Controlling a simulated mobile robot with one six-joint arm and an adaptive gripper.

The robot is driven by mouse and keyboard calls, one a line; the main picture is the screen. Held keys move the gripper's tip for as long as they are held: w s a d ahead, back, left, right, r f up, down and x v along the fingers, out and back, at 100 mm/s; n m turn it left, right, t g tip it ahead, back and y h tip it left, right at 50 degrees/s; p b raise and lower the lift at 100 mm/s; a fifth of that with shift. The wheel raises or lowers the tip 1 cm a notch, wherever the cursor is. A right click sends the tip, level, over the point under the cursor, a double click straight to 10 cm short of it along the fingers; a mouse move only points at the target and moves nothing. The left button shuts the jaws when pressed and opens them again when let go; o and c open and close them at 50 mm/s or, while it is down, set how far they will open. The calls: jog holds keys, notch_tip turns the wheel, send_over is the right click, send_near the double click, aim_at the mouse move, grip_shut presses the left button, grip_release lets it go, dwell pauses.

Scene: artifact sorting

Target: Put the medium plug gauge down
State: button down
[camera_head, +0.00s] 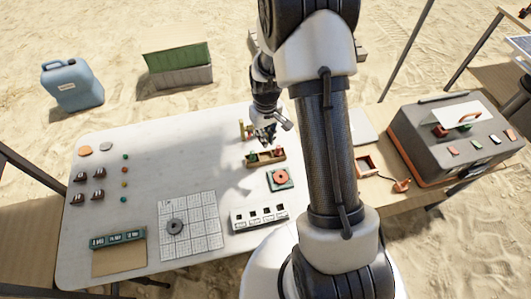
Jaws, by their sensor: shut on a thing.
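My gripper (265,136) points down over the far right part of the white table (140,185), just behind a small wooden rack (280,158). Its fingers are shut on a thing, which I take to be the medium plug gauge. That gauge is too small and too covered by the fingers to make out. The rack holds small green and red pieces. Whether the gripped thing touches the rack or the table, I cannot tell.
Yellow and green upright pieces (244,130) stand close left of my gripper. In front of the rack are a green plate with an orange ring (280,179) and a white slotted block (259,217). A gridded plate (200,236) bears a grey ring. The table's middle is clear.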

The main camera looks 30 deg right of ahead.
notch_tip(320, 180, down, 8)
jog(key=shift+f+b, duration=0.15)
jog(key=shift+b, duration=0.9)
jog(key=shift+f, duration=0.2)
jog(key=c, duration=1.9)
grip_release()
jog(key=shift+r, duration=0.15)
